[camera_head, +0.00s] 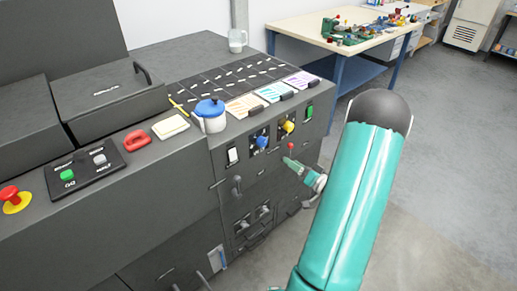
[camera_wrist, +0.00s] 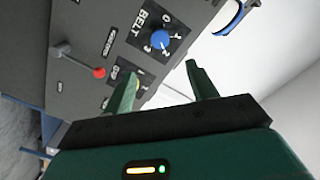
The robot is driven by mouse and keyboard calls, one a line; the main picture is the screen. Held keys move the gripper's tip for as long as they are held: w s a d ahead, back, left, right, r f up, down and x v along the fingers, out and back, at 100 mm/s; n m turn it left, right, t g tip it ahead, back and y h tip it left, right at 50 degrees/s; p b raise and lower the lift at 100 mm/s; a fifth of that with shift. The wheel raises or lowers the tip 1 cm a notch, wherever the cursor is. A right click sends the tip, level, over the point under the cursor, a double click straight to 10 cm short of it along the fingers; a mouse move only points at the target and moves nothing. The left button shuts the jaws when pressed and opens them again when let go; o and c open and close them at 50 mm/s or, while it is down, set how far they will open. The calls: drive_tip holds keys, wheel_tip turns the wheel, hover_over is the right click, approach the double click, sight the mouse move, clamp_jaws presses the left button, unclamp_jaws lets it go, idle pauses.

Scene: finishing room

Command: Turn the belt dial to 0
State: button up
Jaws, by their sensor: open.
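The blue belt dial (camera_wrist: 160,39) sits on a black plate marked BELT, with numbers around it, in the wrist view. Its pointer is too small to read surely. It also shows on the front of the dark machine in the head view (camera_head: 262,141). My gripper (camera_wrist: 163,80) is open and empty, its two green fingers apart. The dial lies beyond the fingertips, apart from them, between and above them in the wrist view. In the head view my gripper (camera_head: 289,161) is in front of the panel, below and right of the blue dial.
A red-knobbed lever (camera_wrist: 98,72) sticks out beside the dials. A yellow dial (camera_head: 288,127) is right of the blue one; my left finger partly hides it in the wrist view. A white switch (camera_head: 232,155) and green switch (camera_head: 309,112) flank the dials.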

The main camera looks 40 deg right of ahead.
sight(264, 143)
drive_tip(key=w, duration=1.4)
drive_tip(key=shift+a+f, duration=0.1)
drive_tip(key=shift+a, duration=0.3)
drive_tip(key=c, duration=1)
